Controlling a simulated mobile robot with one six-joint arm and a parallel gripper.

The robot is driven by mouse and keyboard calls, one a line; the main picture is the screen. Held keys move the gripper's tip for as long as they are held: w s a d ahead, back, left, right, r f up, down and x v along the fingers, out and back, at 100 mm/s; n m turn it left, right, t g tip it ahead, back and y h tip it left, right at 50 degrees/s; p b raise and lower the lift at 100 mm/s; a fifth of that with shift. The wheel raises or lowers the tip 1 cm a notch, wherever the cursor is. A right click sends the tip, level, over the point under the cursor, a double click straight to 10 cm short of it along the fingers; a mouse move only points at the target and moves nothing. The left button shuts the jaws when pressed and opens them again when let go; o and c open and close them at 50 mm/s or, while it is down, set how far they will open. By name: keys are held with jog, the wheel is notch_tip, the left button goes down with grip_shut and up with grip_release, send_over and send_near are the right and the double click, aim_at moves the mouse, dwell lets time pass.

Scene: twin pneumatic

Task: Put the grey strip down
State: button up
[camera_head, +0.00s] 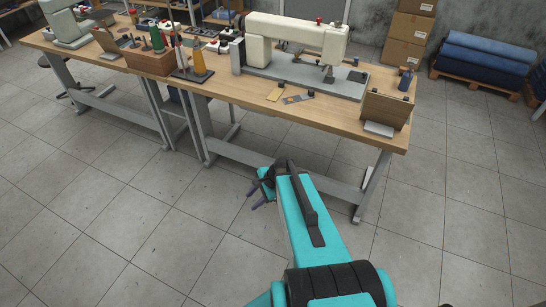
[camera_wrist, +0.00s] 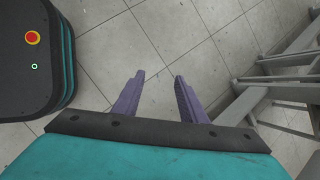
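A small flat grey strip (camera_head: 297,99) lies on the wooden table (camera_head: 222,92), in front of the sewing machine. A tan flat piece (camera_head: 275,94) lies just left of it. My gripper (camera_head: 258,194) is in front of the table and below its top, well apart from the strip. In the wrist view my gripper (camera_wrist: 159,84) shows two purple fingers spread apart, with nothing between them but floor behind. The strip is not in the wrist view.
A cream sewing machine (camera_head: 297,38) stands on the table behind the strip. Cardboard boxes (camera_head: 408,38) and blue rolls (camera_head: 484,60) stand behind. The floor in front is clear.

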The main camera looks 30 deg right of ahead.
jog(key=s+a+f+n+g+h, duration=0.1)
jog(key=s+a+f+n+g, duration=0.5)
jog(key=s+a+n, duration=0.5)
jog(key=s+a+f+n+g+h, duration=0.1)
jog(key=s+f+n+h, duration=0.1)
jog(key=s+n, duration=0.2)
jog(key=s+a+f+n+g+h, duration=0.1)
jog(key=s+n, duration=0.3)
jog(key=s, duration=0.6)
jog(key=shift+s+f+n+g+h, duration=0.35)
jog(key=shift+f+g+h, duration=0.2)
jog(key=shift+f, duration=0.25)
jog(key=shift+w, duration=0.1)
